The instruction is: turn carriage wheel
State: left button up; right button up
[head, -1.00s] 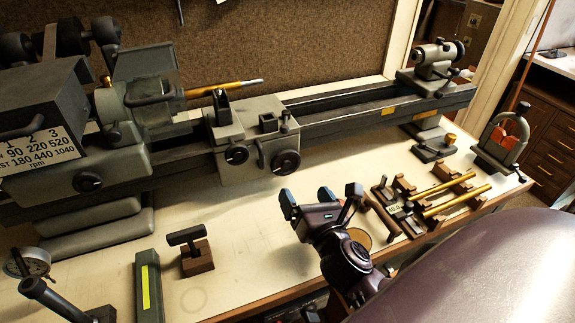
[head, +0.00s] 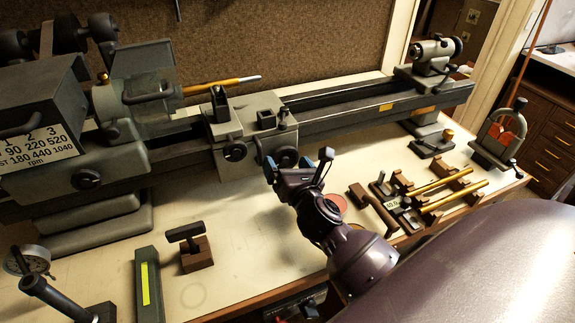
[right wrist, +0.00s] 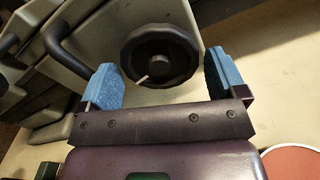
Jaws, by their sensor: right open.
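The carriage wheel (head: 286,155) is a dark round handwheel on the front of the grey lathe carriage (head: 262,135). My right gripper (head: 297,163) is open in front of it, and a blue fingertip covers part of its lower edge in the head view. In the right wrist view the wheel (right wrist: 160,55), with a dark hub and a short pale mark, lies between and beyond the two blue fingers (right wrist: 163,80). I see no clear contact, and the fingers look empty. My left gripper is out of view.
A red disc (head: 338,202) lies on the bench near my right arm. Brass rods (head: 450,197) rest on wooden blocks at right.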

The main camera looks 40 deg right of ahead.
jog(key=c, duration=0.6)
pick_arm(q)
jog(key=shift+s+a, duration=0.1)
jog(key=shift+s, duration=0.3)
pick_arm(e)
jog(key=shift+c, duration=0.2)
